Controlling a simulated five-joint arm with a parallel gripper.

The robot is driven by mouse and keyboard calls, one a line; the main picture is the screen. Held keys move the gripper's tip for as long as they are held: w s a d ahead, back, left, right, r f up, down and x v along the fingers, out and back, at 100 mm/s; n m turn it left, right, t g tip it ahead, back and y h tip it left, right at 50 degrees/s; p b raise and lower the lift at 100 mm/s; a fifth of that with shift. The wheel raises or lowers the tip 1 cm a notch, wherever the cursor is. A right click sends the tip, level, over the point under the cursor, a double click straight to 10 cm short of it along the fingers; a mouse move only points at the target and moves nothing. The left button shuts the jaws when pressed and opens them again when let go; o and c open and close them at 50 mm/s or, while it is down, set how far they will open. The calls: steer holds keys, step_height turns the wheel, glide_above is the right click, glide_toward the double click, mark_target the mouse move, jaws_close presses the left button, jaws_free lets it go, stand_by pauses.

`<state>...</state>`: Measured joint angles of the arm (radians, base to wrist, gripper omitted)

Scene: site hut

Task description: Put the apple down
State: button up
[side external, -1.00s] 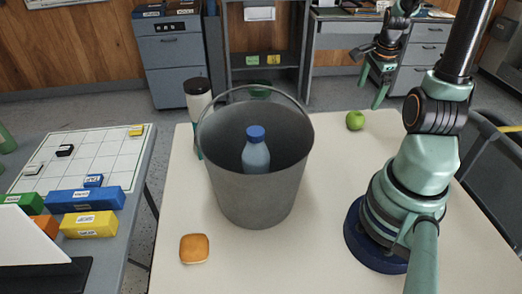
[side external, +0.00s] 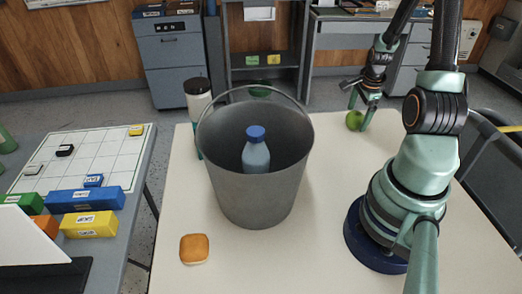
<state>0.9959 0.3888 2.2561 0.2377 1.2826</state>
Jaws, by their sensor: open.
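The green apple (side external: 354,120) rests on the white table (side external: 330,215) near its far right side. My gripper (side external: 358,114) is open and lowered at the apple, with one green finger to the right of it and the other at its upper left. Part of the apple is hidden behind the fingers. I cannot tell whether the fingers touch it.
A grey metal bucket (side external: 245,195) with a blue-capped bottle (side external: 256,155) in it stands left of centre. Behind it is a dark-lidded container (side external: 198,100). A bun (side external: 194,249) lies at the front left. The table between bucket and apple is clear.

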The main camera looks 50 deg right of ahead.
mark_target(358, 114)
steer(key=shift+d+f, duration=0.15)
steer(key=shift+f, duration=0.5)
jaws_close()
steer(key=shift+r, duration=0.1)
steer(key=shift+r, duration=0.1)
step_height(358, 114, up, 20)
